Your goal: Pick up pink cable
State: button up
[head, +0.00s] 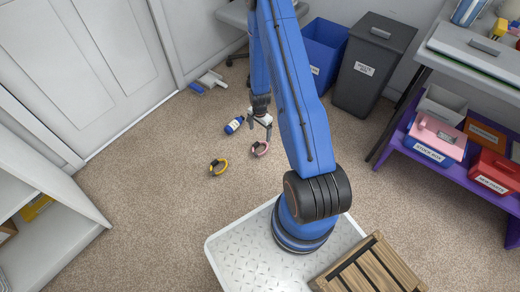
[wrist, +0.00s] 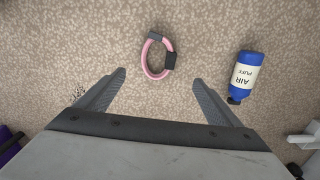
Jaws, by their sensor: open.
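The pink cable (head: 260,148) is a small coiled loop lying on the carpet. In the wrist view the pink cable (wrist: 147,58) is a pink ring with dark end pieces, above and between the fingertips in the picture. My gripper (head: 259,126) hangs down close to the cable in the head view. In the wrist view my gripper (wrist: 158,76) is open, its two fingers spread wide with nothing between them. I see no contact between the fingers and the cable.
A blue air puff bottle (wrist: 242,76) lies right of the cable in the wrist view; it also shows in the head view (head: 233,125). Bins (head: 373,66) and a purple shelf (head: 455,172) stand right.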

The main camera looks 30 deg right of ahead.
notch_tip(320, 180, down, 7)
jog(key=shift+r, duration=0.1)
jog(key=shift+s+a+f, duration=0.2)
jog(key=shift+f, duration=0.45)
jog(key=f, duration=0.4)
jog(key=shift+s+a, duration=0.15)
jog(key=shift+s, duration=0.05)
jog(key=c, duration=1.2)
jog(key=shift+r, duration=0.15)
